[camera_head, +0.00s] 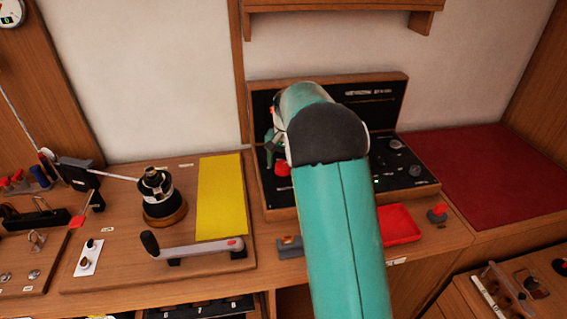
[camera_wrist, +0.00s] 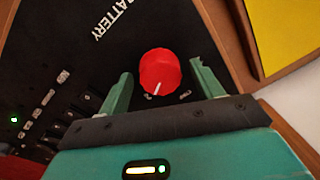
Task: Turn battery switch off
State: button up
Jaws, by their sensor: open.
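The battery switch is a round red knob (camera_wrist: 160,72) with a white pointer line, on a black panel marked BATTERY in the wrist view. In the head view the red knob (camera_head: 283,169) shows at the panel's left side, partly behind my arm. My gripper (camera_wrist: 162,76) is open, with one green finger on each side of the knob. I cannot tell whether the fingers touch it. In the head view my gripper (camera_head: 272,148) is mostly hidden by my own arm.
The black switch panel (camera_head: 390,105) in its wooden box has several small toggles and knobs on its right. A yellow sheet (camera_head: 220,195) and a winch (camera_head: 162,198) with a handle lie left. A red tray (camera_head: 399,224) sits in front. A shelf (camera_head: 340,5) hangs above.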

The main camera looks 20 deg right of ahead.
jog(key=c, duration=1)
jog(key=shift+n, duration=0.4)
jog(key=n, duration=0.4)
jog(key=shift+n, duration=0.3)
jog(key=n, duration=0.6)
jog(key=shift+w+g, duration=0.15)
jog(key=shift+g, duration=0.15)
jog(key=shift+n, duration=0.3)
jog(key=o, duration=1)
